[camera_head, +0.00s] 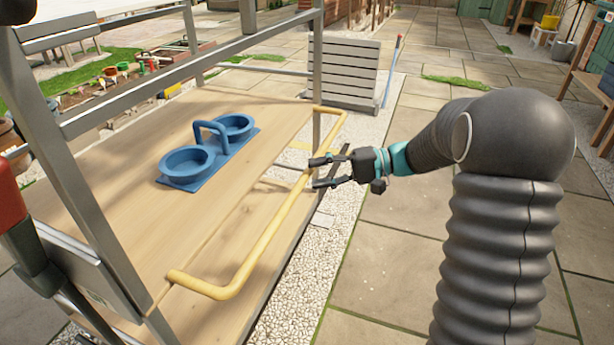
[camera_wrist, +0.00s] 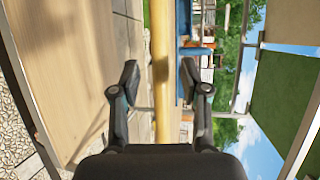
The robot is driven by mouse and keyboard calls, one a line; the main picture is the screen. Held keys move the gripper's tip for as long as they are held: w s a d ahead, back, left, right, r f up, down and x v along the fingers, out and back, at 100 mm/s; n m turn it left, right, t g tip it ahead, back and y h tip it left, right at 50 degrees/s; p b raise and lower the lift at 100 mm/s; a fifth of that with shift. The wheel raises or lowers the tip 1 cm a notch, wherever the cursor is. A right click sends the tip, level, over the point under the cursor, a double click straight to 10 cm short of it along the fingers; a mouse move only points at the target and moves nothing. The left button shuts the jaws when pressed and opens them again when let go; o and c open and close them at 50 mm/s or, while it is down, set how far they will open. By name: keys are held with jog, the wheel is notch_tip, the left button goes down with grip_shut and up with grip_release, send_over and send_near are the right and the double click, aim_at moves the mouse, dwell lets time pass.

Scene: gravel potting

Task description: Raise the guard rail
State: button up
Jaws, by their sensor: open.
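The guard rail is a yellow U-shaped bar (camera_head: 268,232) along the near right edge of a wooden bench top (camera_head: 110,240). It lies low, about level with the top. My gripper (camera_head: 312,172) is at the rail's long bar, toward its far end, with fingers apart. In the wrist view the yellow bar (camera_wrist: 161,75) runs between the two open fingers of my gripper (camera_wrist: 160,80), with a gap showing on both sides. The palm hides the bar's lower part.
A blue double-bowl holder (camera_head: 208,150) with a handle stands on the bench top. Grey metal posts and rails (camera_head: 170,80) frame the bench. A grey slatted crate (camera_head: 343,72) stands beyond it. Paving on the right is mostly clear.

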aim_at(307, 172)
jog(key=shift+s+a+f, duration=0.1)
jog(key=shift+a+f, duration=0.05)
jog(key=shift+a, duration=0.7)
jog(key=shift+a+f, duration=0.15)
jog(key=shift+a, duration=0.65)
grip_shut()
